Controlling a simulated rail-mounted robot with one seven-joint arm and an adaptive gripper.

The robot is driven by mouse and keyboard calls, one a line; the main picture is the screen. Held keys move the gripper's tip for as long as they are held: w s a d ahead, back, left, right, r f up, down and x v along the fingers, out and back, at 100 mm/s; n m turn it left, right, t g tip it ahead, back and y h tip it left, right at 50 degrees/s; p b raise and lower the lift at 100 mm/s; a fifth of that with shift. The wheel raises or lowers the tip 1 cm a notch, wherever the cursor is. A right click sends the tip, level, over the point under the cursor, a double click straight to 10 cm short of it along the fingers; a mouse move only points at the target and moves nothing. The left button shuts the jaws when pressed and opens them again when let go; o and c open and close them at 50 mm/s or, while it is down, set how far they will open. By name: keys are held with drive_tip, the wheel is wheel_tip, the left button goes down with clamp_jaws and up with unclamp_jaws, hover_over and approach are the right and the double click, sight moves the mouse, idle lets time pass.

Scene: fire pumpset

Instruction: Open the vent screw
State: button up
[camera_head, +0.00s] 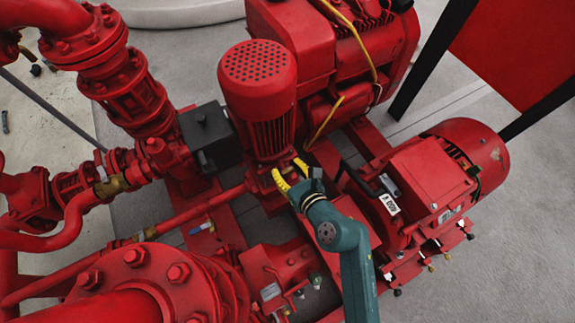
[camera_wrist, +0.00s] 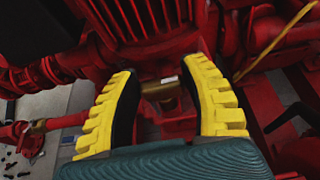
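My gripper (camera_head: 290,173) is below the upright red vertical motor (camera_head: 262,95) in the head view, at the front of its base. In the wrist view my gripper (camera_wrist: 161,66) is open, with its two yellow ridged fingers well apart. A small brass-coloured fitting with a pale top (camera_wrist: 168,84) shows between the fingers, under the finned motor housing. It may be the vent screw, but I cannot tell for sure. No contact between the fingers and the fitting is visible. In the head view the fitting is hidden by my gripper.
A black box (camera_head: 208,138) stands left of the vertical motor. A large red horizontal motor (camera_head: 440,175) is to the right, with a white-labelled dark handle (camera_head: 390,203) near it. Red pipes and a large flange (camera_head: 135,278) fill the left and front. Yellow cables (camera_head: 325,118) hang behind.

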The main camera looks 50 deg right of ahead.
drive_tip(key=shift+s, duration=0.1)
drive_tip(key=c, duration=0.7)
